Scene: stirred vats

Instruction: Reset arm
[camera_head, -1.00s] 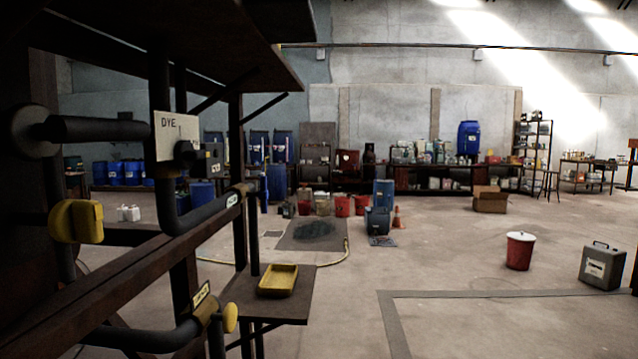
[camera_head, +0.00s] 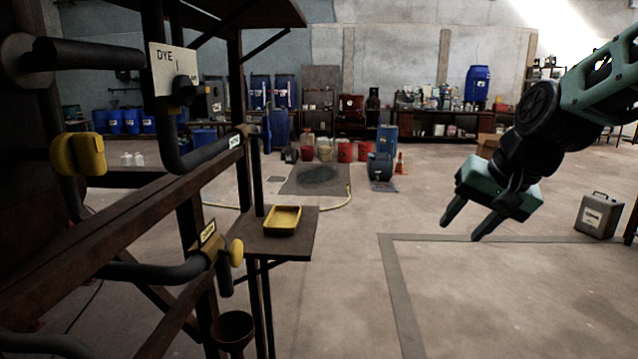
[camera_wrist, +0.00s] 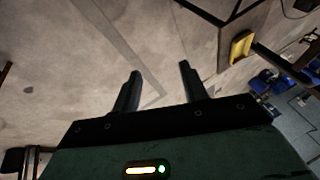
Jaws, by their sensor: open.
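My gripper (camera_head: 464,226) hangs at the right in the head view, green and black, pointing down over bare floor. Its two dark fingers are apart with nothing between them. In the wrist view my gripper (camera_wrist: 156,82) also shows spread and empty fingers, with concrete floor behind them. It touches nothing.
At the left stands a dark frame (camera_head: 140,262) with pipes, a yellow handle (camera_head: 78,154) and a DYE sign (camera_head: 169,68). A yellow tray (camera_head: 283,220) sits on a small shelf (camera_head: 262,246). A grey canister (camera_head: 599,215) stands right. The middle floor is open.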

